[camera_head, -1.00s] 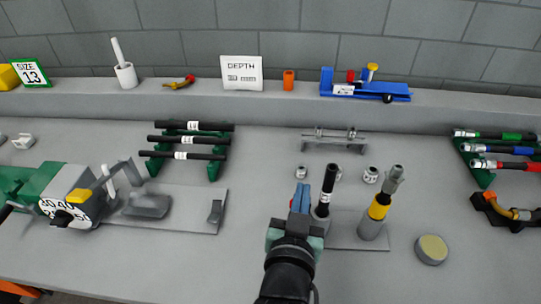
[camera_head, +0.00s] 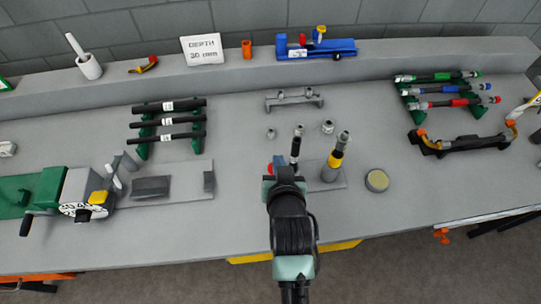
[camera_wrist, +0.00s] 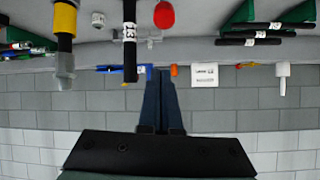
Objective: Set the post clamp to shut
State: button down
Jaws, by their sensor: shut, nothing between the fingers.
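A black hose piece with a white label stands upright (camera_head: 296,150) on a grey plate (camera_head: 341,183); it also shows in the wrist view (camera_wrist: 130,45). The clamp's body and setting are not clear, partly behind my arm. My gripper (camera_wrist: 159,50) is shut and empty, just beside the hose piece, with no contact visible.
A crimper with a number dial (camera_head: 80,205) sits at left. A rack of black hoses (camera_head: 168,126) and a rack of coloured-band hoses (camera_head: 445,90) stand behind. Small fittings and a round tin (camera_head: 377,181) are near the posts.

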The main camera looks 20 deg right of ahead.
jog(key=w+f, duration=0.1)
jog(key=f, duration=0.1)
jog(key=w+d+f+p, duration=0.1)
jog(key=w+f, duration=0.1)
jog(key=w+f+p, duration=0.1)
jog(key=w+f, duration=0.1)
jog(key=shift+d+f, duration=0.25)
jog(key=shift+s+a+f, duration=0.2)
jog(key=shift+s+f, duration=0.1)
jog(key=shift+f, duration=0.1)
